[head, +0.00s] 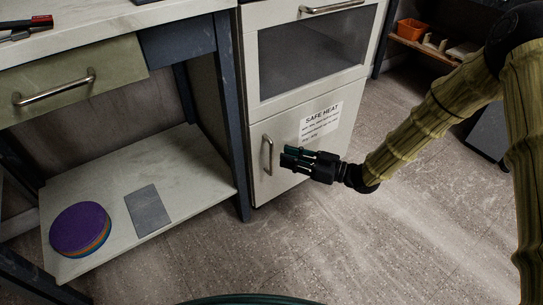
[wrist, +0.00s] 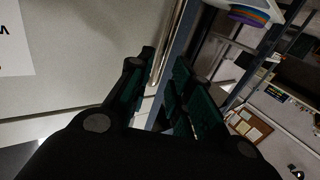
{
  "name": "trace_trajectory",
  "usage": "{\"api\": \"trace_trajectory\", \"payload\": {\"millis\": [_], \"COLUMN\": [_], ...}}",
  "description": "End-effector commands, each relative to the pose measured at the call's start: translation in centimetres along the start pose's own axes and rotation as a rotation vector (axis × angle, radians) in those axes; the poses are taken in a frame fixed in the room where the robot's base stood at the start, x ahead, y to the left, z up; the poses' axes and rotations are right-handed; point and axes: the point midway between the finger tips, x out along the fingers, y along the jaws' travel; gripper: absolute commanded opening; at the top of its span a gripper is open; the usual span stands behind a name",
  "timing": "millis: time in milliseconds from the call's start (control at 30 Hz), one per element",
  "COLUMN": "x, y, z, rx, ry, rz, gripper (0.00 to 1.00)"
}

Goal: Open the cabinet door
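The white cabinet (head: 262,108) stands in the middle of the head view. Its lower door (head: 290,181) looks closed and carries a "SAFE HEAT" sheet (head: 320,121). A vertical metal handle (head: 268,155) sits near the door's left edge. My gripper (head: 287,157) is just in front of the door, to the right of the handle in the picture. In the wrist view the handle (wrist: 171,45) runs up between the two spread fingers of my gripper (wrist: 163,72). Whether either finger touches it, I cannot tell. The gripper is open and holds nothing.
A bench with a green drawer (head: 75,78) stands left of the cabinet. Its lower shelf (head: 105,185) holds purple and coloured discs (head: 80,228) and a grey plate (head: 147,210). A shelf with an orange pot (head: 412,30) is at the back right. The floor before the door is clear.

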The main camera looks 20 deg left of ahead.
Motion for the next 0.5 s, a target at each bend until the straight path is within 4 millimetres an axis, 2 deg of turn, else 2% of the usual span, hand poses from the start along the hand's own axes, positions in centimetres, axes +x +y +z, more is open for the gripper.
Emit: {"api": "trace_trajectory", "payload": {"millis": [200, 500], "x": [3.5, 6.0], "y": [0.0, 0.0], "z": [0.3, 0.1], "rx": [-0.001, 0.000], "ry": [0.000, -0.001], "rz": [0.000, 0.001], "gripper": [0.21, 0.21]}}
